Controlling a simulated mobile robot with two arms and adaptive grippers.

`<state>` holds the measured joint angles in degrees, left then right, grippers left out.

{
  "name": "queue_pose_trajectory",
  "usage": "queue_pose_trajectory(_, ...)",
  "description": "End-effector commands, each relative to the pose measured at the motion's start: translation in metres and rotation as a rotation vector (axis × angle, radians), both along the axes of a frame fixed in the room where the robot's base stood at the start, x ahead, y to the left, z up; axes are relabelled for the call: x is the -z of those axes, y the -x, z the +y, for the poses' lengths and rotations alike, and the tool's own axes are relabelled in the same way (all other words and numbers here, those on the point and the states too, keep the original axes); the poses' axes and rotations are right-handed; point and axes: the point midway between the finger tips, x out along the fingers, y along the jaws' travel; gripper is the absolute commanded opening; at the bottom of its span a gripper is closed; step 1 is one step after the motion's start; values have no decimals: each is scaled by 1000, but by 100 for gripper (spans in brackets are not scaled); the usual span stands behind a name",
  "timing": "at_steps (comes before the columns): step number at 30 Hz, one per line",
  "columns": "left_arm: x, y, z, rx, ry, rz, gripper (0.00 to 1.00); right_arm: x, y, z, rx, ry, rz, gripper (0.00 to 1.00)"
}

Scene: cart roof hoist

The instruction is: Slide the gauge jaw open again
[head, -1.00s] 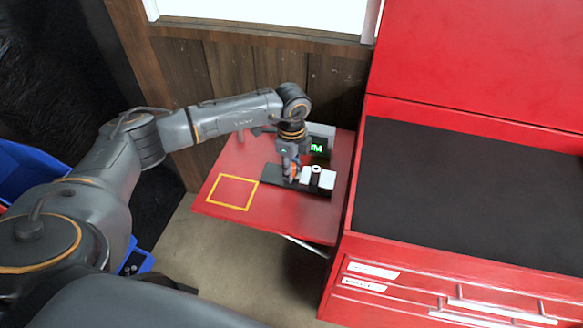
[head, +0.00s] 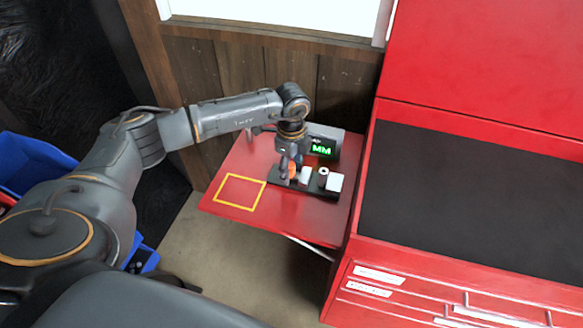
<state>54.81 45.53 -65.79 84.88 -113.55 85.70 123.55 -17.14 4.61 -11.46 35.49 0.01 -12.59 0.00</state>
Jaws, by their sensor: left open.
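The gauge has a dark base (head: 318,191) on the red side shelf. On it stand a white jaw block (head: 305,175) on the left, a small white ring-topped part (head: 323,173) in the middle and another white block (head: 335,182) on the right. A dark gap shows between the left jaw block and the ring-topped part. An orange piece (head: 292,171) sits left of the jaw block. My left gripper (head: 287,178) points down at this orange piece, open; its fingertips are partly hidden. My right gripper is not in view.
A grey display box (head: 324,143) with green "MM" stands behind the gauge. A yellow square outline (head: 240,192) on the red shelf (head: 215,204) is empty. A red cabinet with a bare black top (head: 470,210) stands at right. A wooden wall is behind.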

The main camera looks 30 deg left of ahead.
Motion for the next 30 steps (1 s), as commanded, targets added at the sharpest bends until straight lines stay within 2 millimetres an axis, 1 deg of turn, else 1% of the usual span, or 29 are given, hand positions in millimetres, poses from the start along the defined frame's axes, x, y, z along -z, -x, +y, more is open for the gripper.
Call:
queue_pose_trajectory(2, -4, -1, 0, 0, 1, -2, 48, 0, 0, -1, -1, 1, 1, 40)
queue_pose_trajectory(5, -15, -1, 0, 1, 1, -4, 48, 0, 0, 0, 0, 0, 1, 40)
queue_pose_trajectory(8, -34, -1, 0, 0, 1, -5, 48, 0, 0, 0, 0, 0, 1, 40)
queue_pose_trajectory(15, -85, -1, 0, 0, 1, -5, 48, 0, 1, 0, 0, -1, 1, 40)
queue_pose_trajectory(18, -102, -1, 0, 1, 1, -3, 48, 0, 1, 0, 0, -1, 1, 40)
queue_pose_trajectory(21, -112, -1, 0, 0, 0, -2, 48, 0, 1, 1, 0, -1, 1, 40)
queue_pose_trajectory(24, -118, -1, 0, -1, 0, -1, 48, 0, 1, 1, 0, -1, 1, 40)
queue_pose_trajectory(30, -120, 0, 0, -1, 0, 0, 48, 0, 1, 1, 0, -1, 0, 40)
